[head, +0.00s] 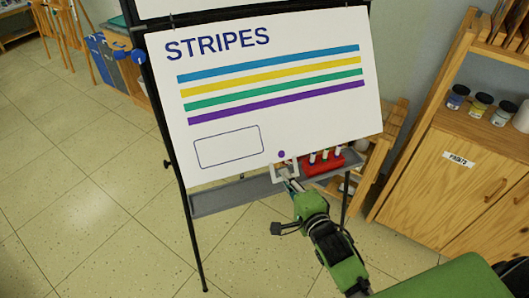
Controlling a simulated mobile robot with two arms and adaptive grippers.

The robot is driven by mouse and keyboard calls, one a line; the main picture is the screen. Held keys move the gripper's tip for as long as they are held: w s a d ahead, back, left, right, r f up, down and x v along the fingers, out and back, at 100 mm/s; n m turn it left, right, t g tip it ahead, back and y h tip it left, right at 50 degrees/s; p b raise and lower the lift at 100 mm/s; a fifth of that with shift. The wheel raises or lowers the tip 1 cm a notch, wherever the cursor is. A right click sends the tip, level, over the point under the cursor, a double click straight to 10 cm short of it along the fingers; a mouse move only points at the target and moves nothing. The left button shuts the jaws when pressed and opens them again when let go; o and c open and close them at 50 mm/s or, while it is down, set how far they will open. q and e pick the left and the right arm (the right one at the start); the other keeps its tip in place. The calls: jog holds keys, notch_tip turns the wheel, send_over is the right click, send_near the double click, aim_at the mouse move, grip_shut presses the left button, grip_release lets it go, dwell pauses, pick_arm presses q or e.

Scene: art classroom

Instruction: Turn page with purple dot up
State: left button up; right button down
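A white page (310,120) headed STRIPES, with blue, yellow, green and purple bars, hangs on a black-framed easel (166,130). The purple dot (281,154) is near the page's bottom edge, right of centre. A pale bracket-shaped piece (273,171) shows just below the dot. My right gripper (288,180) reaches up from the lower right, its tip at this piece. Whether its fingers are closed on the piece is too small to tell. My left gripper is out of view.
A grey ledge (232,197) runs below the page. A red holder (323,164) with markers stands on it, close right of my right gripper. A wooden cabinet (455,190) with paint jars (480,104) is at the right. The tiled floor (85,200) at left is clear.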

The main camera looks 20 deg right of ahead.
jog(key=s+r+p, duration=0.6)
jog(key=p, duration=0.1)
jog(key=shift+s+d+r+p, duration=0.2)
jog(key=shift+s+r+p, duration=0.1)
jog(key=shift+s+r, duration=0.05)
dwell(0.4)
jog(key=s+r+p, duration=0.5)
jog(key=r, duration=0.2)
jog(key=shift+s+d, duration=0.15)
jog(key=shift+s, duration=0.2)
dwell(0.4)
jog(key=s+r, duration=0.4)
jog(key=r, duration=0.4)
dwell(0.5)
